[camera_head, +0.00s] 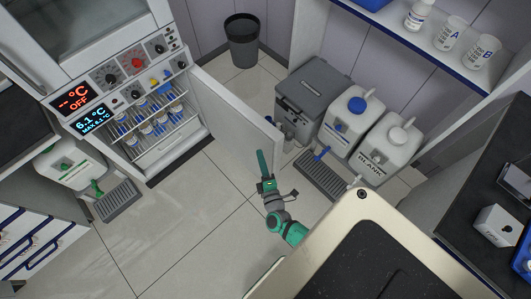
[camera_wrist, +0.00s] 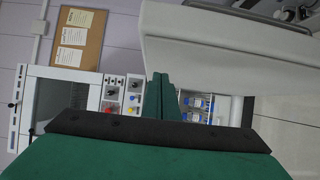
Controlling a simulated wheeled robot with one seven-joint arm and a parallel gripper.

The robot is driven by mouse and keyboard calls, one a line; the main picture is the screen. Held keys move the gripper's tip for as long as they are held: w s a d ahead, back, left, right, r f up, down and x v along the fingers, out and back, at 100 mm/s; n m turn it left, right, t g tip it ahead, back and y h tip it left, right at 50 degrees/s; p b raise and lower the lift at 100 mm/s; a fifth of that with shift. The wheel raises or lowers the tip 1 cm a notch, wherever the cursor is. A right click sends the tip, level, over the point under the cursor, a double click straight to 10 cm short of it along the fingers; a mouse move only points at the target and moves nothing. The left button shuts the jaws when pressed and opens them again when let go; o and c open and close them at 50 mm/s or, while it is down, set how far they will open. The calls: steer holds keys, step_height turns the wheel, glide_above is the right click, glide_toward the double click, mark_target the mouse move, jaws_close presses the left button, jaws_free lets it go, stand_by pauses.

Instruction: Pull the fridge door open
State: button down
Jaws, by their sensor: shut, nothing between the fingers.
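The white fridge door (camera_head: 235,115) stands swung wide open, out from the right side of the fridge (camera_head: 165,155). Its inner face shows, and wire shelves with blue-capped bottles (camera_head: 147,128) are visible inside. My gripper (camera_head: 262,155) is shut and empty, at the inner side of the door near its free edge. I cannot tell whether it touches the door. In the wrist view the shut green fingers (camera_wrist: 160,92) are beside the pale door (camera_wrist: 225,50), with the fridge bottles (camera_wrist: 196,110) beyond. The door handle is not clearly visible.
A grey bin box (camera_head: 310,88), a blue-capped canister (camera_head: 350,120) and a white canister (camera_head: 390,145) stand right of the door. A drip tray (camera_head: 325,175) lies before them. A black bucket (camera_head: 243,42) stands at the back. The tiled floor (camera_head: 190,220) before the fridge is clear.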

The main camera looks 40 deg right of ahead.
steer(key=s+d+v, duration=0.1)
steer(key=v, duration=0.9)
steer(key=shift+d, duration=0.4)
